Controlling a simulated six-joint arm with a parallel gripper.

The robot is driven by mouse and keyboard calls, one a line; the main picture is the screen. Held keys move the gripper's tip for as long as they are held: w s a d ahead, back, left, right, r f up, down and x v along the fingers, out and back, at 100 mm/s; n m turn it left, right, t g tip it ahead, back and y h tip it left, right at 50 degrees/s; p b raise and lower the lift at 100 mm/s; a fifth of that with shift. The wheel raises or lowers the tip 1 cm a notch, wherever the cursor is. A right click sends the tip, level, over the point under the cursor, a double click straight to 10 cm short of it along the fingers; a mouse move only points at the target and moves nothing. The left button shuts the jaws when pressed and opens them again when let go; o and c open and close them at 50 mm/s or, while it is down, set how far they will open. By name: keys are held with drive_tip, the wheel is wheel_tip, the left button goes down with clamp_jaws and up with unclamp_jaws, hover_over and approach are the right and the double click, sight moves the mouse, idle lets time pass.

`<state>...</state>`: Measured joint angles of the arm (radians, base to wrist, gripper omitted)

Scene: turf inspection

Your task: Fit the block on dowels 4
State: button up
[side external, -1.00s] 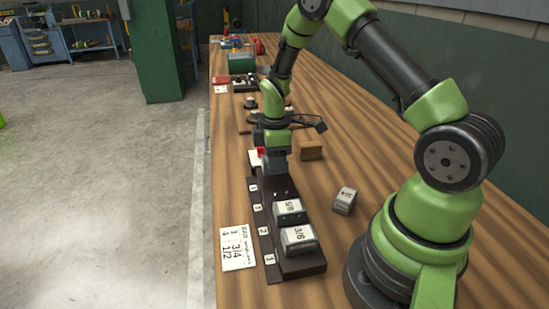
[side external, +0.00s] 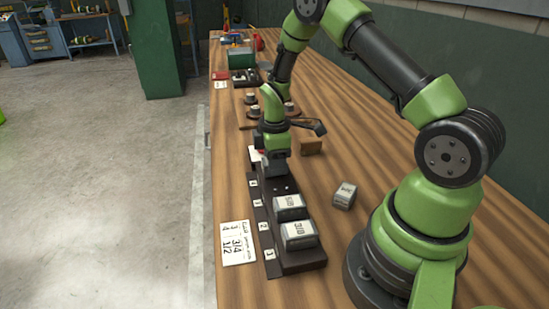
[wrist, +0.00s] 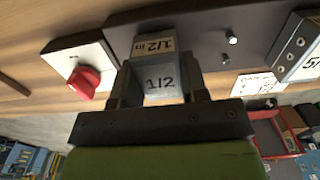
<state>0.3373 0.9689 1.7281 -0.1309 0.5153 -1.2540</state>
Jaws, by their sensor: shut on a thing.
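My gripper (wrist: 164,85) is shut on a grey block marked 1/2 (wrist: 160,82), with a finger on either side. In the side external view my gripper (side external: 275,172) is low over the far end of the dark dowel base (side external: 300,266); the held block is mostly hidden there. Two short metal dowels (wrist: 228,48) stand bare on the base, to the right of the held block in the wrist view. Two grey blocks sit on the base nearer the front, a front one (side external: 299,235) and one behind it (side external: 290,207). I cannot tell whether the held block touches the base.
A loose grey block (side external: 345,195) and a brown wooden block (side external: 311,147) lie right of the base. A white card (side external: 238,243) lies left. A red button (wrist: 84,82) on a pale plate is close beside the held block. Small round items stand farther back.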

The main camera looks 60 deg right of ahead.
drive_tip(key=shift+f, duration=0.15)
drive_tip(key=o, duration=1)
wheel_tip(320, 180, up, 10)
drive_tip(key=shift+r, duration=0.1)
drive_tip(key=s+a+r+m+t, duration=0.2)
drive_tip(key=s+a+r+m, duration=0.15)
drive_tip(key=r, duration=0.35)
drive_tip(key=s+a+r+m+t, duration=0.2)
drive_tip(key=s+a+r+m, duration=0.1)
drive_tip(key=a+r, duration=0.3)
drive_tip(key=s+a+r+m+t+y, duration=0.2)
drive_tip(key=s+m, duration=0.4)
drive_tip(key=s, duration=0.4)
wheel_tip(320, 180, up, 2)
drive_tip(key=shift+s+a+r+t, duration=0.2)
drive_tip(key=shift+s+a+t, duration=0.3)
drive_tip(key=shift+a, duration=0.7)
